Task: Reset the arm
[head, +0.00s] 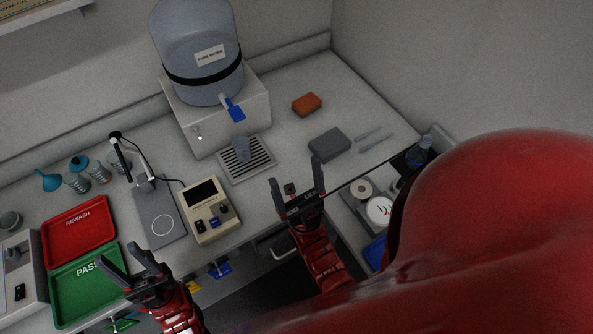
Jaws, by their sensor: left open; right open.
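My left gripper (146,270) is at the lower left, over the right side of the green tray marked PASS (80,282). Its fingers are apart and nothing shows between them. My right gripper (298,190) is near the middle, by the counter's front edge and right of the beige meter (211,209). Its fingers point up and apart, with nothing between them. A large red part of my own arm fills the lower right and hides what lies behind it.
A red REWASH tray (78,233) lies behind the green tray. A grey block (329,144) and an orange sponge (306,104) lie right.

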